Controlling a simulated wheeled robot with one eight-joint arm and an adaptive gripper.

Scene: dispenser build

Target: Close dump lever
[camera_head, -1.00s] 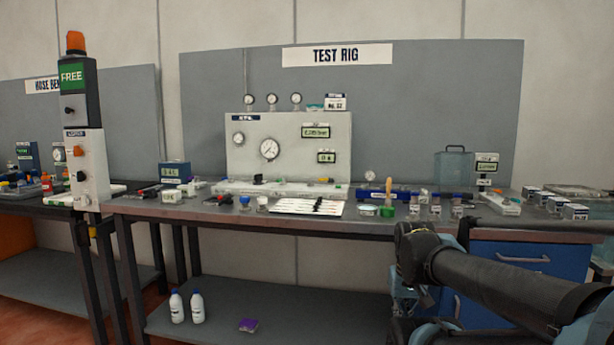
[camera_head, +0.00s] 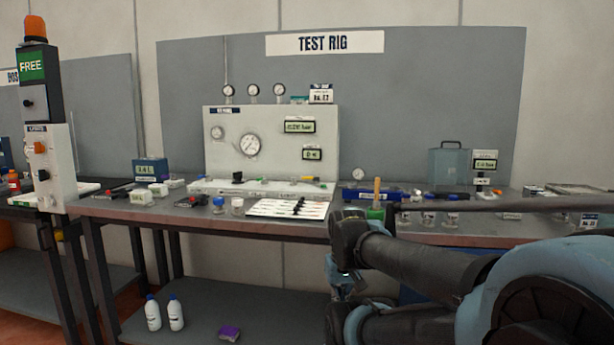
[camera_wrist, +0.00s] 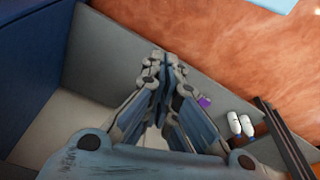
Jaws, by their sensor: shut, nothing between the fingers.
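The test rig panel (camera_head: 271,143) stands on the bench with dials and small displays. Along its pale base are a black knob-like part (camera_head: 237,176) and a small yellow-and-green part (camera_head: 310,179). I cannot tell which of these, if any, is the dump lever. My gripper (camera_wrist: 163,62) is shut and empty in the wrist view, pointing down toward the lower shelf and floor. In the head view, my arm hangs in front of the bench at the right, with the gripper below the bench top, well away from the panel.
A white card with black items (camera_head: 288,209), small jars (camera_head: 218,205) and a wooden-handled tool in a green pot (camera_head: 376,212) stand near the bench's front edge. Bottles (camera_head: 176,313) and a purple block (camera_head: 229,333) are on the lower shelf. A signal post (camera_head: 45,150) stands left.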

